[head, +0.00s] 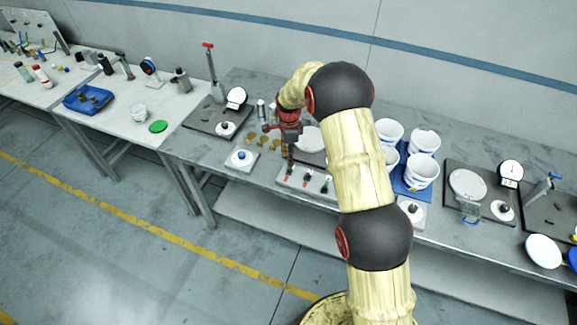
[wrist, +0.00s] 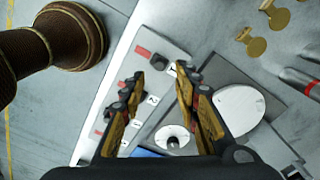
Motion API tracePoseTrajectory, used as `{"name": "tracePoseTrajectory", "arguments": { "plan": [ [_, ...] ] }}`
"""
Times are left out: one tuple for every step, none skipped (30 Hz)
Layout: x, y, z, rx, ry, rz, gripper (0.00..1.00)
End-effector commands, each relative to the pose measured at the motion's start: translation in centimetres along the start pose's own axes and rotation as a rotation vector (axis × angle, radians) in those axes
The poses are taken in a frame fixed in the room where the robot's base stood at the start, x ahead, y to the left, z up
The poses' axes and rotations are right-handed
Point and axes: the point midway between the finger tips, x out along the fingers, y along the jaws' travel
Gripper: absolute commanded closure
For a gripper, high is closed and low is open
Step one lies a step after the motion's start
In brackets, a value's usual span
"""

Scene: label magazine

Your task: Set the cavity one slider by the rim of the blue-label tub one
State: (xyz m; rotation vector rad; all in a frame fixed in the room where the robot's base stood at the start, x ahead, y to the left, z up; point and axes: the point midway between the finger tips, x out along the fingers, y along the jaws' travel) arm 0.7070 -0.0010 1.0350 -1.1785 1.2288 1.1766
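The slider panel (head: 308,183) is a pale strip on the grey bench, with several small red, dark and green pieces along it. In the wrist view the panel (wrist: 146,75) carries red pieces, dark knobs and small number labels. I cannot tell which slider is cavity one. My gripper (head: 291,168) is low over the panel's left end. In the wrist view my gripper (wrist: 160,74) is open, with nothing clearly between its fingers; a dark knob (wrist: 158,61) lies just beyond the tips. White tubs with blue labels (head: 421,172) stand right of my arm; which is tub one is unclear.
The tubs stand on a blue mat (head: 411,190). A round white disc (wrist: 240,108) is right of my fingers. A dial scale (head: 510,172) stands farther right.

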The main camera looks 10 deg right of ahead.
Motion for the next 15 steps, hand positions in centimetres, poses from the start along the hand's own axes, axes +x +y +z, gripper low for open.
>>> {"name": "tracePoseTrajectory", "arguments": {
  "plan": [
    [0.9, 0.2, 0.0, 0.000, 0.000, 0.005, 0.69],
    [1.4, 0.2, 0.0, -0.001, 0.000, 0.005, 0.69],
    [2.0, 0.1, 0.0, -0.001, 0.000, 0.004, 0.69],
    [2.5, 0.1, 0.0, -0.001, 0.000, 0.004, 0.69],
    [3.0, 0.1, 0.0, -0.001, 0.000, 0.005, 0.69],
    [3.5, 0.1, 0.0, -0.002, 0.000, 0.004, 0.69],
    [4.0, 0.1, 0.0, -0.002, 0.000, 0.003, 0.69],
    [4.4, 0.1, 0.0, -0.002, 0.000, 0.003, 0.69],
    [4.9, 0.1, 0.0, -0.002, 0.000, 0.004, 0.69],
    [5.2, 0.1, 0.0, -0.002, 0.000, 0.003, 0.69],
    [5.5, 0.1, 0.0, -0.003, 0.000, 0.003, 0.69],
    [5.8, 0.1, 0.0, -0.003, 0.000, 0.002, 0.69],
    [6.0, 0.1, 0.0, -0.003, 0.000, 0.002, 0.69],
    [6.2, 0.1, 0.0, -0.003, 0.000, 0.002, 0.69],
    [6.4, 0.1, 0.0, -0.003, 0.000, 0.002, 0.69]
  ]
}}
